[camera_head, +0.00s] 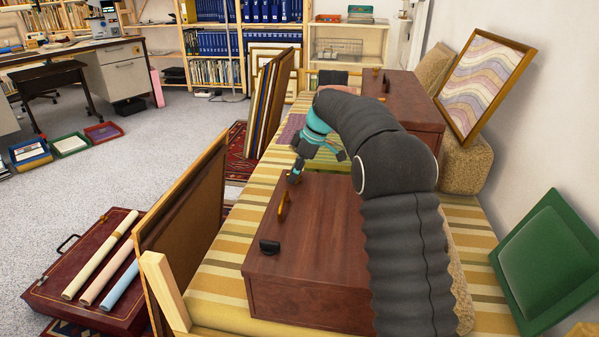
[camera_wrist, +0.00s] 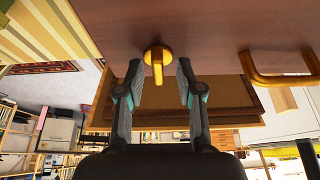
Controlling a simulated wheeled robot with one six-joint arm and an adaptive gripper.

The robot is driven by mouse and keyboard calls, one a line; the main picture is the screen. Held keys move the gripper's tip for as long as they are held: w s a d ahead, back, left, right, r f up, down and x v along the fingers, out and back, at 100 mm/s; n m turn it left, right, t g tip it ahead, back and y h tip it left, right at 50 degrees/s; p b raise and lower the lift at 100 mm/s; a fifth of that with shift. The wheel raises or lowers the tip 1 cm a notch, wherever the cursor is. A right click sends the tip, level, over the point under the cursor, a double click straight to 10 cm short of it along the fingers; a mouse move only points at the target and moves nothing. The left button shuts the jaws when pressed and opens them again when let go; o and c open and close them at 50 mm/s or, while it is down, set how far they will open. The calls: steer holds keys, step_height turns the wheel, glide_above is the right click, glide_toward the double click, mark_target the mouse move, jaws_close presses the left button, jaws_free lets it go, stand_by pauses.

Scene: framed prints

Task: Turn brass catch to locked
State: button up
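The brass catch (camera_wrist: 157,58) shows in the wrist view as a round brass base with a short lever, on the reddish-brown wooden case (camera_wrist: 215,25). The lever points down the picture. My gripper (camera_wrist: 159,72) is open, with one finger on each side of the lever and a visible gap on both sides. In the head view my gripper (camera_head: 294,179) is at the far left end of the case (camera_head: 325,235). The catch cannot be made out there. A brass handle (camera_wrist: 282,80) is to the right of the catch in the wrist view.
In the head view the brass handle (camera_head: 283,205) and a black fitting (camera_head: 269,247) are on the case. Framed panels (camera_head: 185,225) lean to its left. A second wooden case (camera_head: 403,100) stands behind my arm. A striped cloth (camera_head: 225,255) lies under the case.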

jaws_close()
steer(key=shift+d, duration=0.4)
steer(key=shift+a, duration=0.25)
steer(key=shift+s+a+m+t+b, duration=0.1)
steer(key=shift+a+m+t+b, duration=0.15)
steer(key=shift+m, duration=0.35)
steer(key=shift+s+a+m+t+b, duration=0.15)
steer(key=shift+m+t, duration=0.1)
steer(key=shift+m, duration=0.35)
steer(key=m, duration=0.2)
steer(key=m+t+h, duration=0.1)
steer(key=m, duration=0.2)
steer(key=shift+r+t+h, duration=0.1)
steer(key=shift+t+h, duration=0.2)
steer(key=m+h+p, duration=0.1)
steer(key=m, duration=0.1)
steer(key=m+h+p, duration=0.1)
steer(key=m, duration=0.2)
steer(key=shift+a+m+t, duration=0.15)
steer(key=shift+m+t, duration=0.15)
steer(key=shift+t, duration=0.1)
steer(key=m, duration=0.2)
steer(key=m+h, duration=0.1)
steer(key=m, duration=0.1)
steer(key=shift+m+h+p, duration=0.3)
steer(key=shift+m, duration=0.1)
